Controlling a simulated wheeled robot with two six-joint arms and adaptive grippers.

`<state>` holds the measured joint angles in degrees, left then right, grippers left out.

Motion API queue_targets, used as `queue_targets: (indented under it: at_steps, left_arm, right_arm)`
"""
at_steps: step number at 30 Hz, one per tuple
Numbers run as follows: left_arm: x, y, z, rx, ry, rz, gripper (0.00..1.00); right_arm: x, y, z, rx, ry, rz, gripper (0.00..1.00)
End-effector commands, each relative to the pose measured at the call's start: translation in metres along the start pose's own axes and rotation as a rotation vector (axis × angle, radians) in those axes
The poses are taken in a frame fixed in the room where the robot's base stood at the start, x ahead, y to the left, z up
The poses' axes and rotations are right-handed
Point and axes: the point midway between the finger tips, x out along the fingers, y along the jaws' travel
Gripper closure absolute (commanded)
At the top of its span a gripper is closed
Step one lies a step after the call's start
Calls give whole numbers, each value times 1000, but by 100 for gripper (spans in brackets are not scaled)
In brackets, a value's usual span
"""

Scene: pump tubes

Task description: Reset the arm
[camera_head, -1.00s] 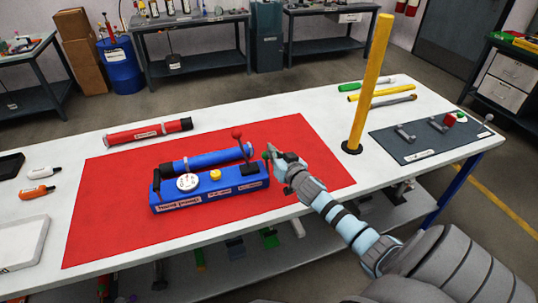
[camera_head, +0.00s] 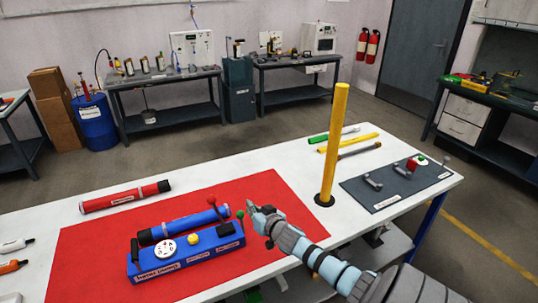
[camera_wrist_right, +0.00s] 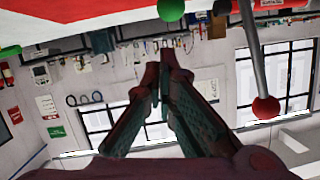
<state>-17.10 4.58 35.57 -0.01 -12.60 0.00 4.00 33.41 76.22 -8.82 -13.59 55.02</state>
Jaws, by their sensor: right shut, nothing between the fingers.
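My right gripper (camera_head: 256,211) is shut and empty. It is held just right of the blue pump device (camera_head: 190,252), close to a lever with a green knob (camera_head: 240,214). The device carries a blue tube (camera_head: 185,226), a white round dial (camera_head: 164,248), a yellow button (camera_head: 193,239) and a lever with a red knob (camera_head: 212,200). In the right wrist view the shut fingers (camera_wrist_right: 164,62) point away, with the green knob (camera_wrist_right: 171,9) and red knob (camera_wrist_right: 266,108) near them. My left gripper is not in view.
A red tube (camera_head: 125,197) lies behind the red mat (camera_head: 90,250). A tall yellow post (camera_head: 332,145) stands upright right of my right gripper. A grey panel (camera_head: 385,192) with small fittings lies at the table's right end. Green and yellow tools lie at the back edge.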

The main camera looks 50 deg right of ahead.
Motion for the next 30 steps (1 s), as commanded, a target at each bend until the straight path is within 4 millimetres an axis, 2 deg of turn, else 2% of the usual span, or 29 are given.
queue_targets:
  at_steps: [1, 3, 6, 9, 13, 22, 23, 26, 30]
  left_arm:
    - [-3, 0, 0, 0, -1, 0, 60]
    - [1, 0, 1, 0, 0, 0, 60]
    - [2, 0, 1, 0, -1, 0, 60]
    - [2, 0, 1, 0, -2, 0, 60]
    - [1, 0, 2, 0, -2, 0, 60]
    - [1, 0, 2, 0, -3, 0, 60]
    - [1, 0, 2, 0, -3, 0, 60]
    - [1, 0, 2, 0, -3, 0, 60]
    - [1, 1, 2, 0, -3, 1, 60]
  right_arm:
    - [-18, 1, 0, -13, -3, -3, 100]
    - [-40, 0, 3, -15, -5, -6, 100]
    - [-66, -2, 4, -14, -5, -9, 100]
    - [-84, -3, 4, -11, -4, -9, 100]
    - [-94, -3, 4, -6, -1, -10, 100]
    - [-98, -2, 6, -8, -5, 2, 100]
    - [-100, -3, 11, -12, -13, 13, 100]
    - [-122, -10, 40, -58, -91, 94, 100]
    - [-176, -28, 98, -178, -333, 181, 100]
